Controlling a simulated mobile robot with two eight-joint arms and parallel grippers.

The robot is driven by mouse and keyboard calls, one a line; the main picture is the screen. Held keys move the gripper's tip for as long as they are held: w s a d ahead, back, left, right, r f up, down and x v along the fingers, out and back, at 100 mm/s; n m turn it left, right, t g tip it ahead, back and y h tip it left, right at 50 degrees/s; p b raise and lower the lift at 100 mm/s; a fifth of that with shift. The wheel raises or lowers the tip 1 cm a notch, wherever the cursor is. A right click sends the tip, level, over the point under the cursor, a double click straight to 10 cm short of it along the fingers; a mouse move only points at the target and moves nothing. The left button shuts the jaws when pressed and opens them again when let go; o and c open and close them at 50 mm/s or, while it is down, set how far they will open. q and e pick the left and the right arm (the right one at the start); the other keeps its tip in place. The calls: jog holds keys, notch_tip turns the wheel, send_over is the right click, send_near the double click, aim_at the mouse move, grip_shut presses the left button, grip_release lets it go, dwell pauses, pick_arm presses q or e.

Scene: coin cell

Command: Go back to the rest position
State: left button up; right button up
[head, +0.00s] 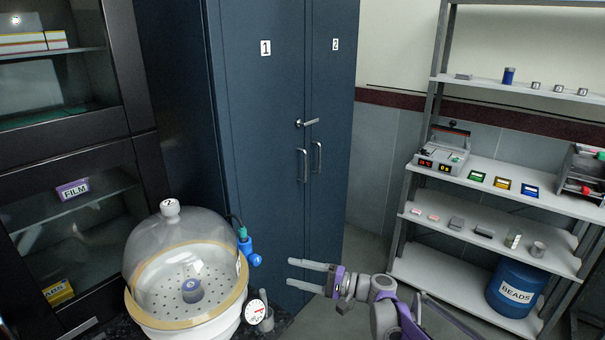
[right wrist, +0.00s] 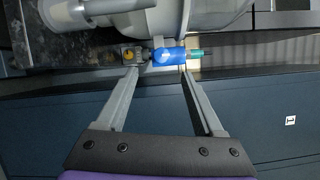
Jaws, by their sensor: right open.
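My right gripper (head: 310,277) is open and empty in the head view, in front of the blue cabinet and to the right of the glass desiccator. In the right wrist view its two fingers (right wrist: 155,92) are spread apart. A blue valve (right wrist: 170,56) with a green end shows beyond the fingertips and looks apart from them. In the head view this valve (head: 249,252) sits on the right side of the desiccator dome (head: 165,235). My left gripper is not in view.
A blue cabinet (head: 270,100) with doors marked 1 and 2 stands behind. Shelves (head: 530,190) on the right hold a device (head: 443,150), colored trays and a blue BEADS drum (head: 515,288). A dark glass-front cabinet (head: 145,150) stands left. Floor shows between the cabinet and shelves.

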jog(key=s+r+h+p, duration=0.2)
jog(key=s+r+h, duration=0.2)
jog(key=s, duration=0.4)
jog(key=s+d+f+n+h+p, duration=0.1)
jog(key=s+d+h, duration=0.3)
jog(key=s, duration=0.5)
jog(key=s+d+n+h+p, duration=0.2)
jog(key=s+d+h, duration=0.3)
jog(key=s+d, duration=0.4)
jog(key=s+d+f+n+h+p, duration=0.1)
jog(key=s+d+n+h+p, duration=0.1)
jog(key=s+d, duration=0.4)
jog(key=s+h+p, duration=0.1)
jog(key=s+h, duration=0.1)
jog(key=s, duration=0.3)
jog(key=shift+d+f, duration=0.2)
jog(key=shift+f, duration=0.1)
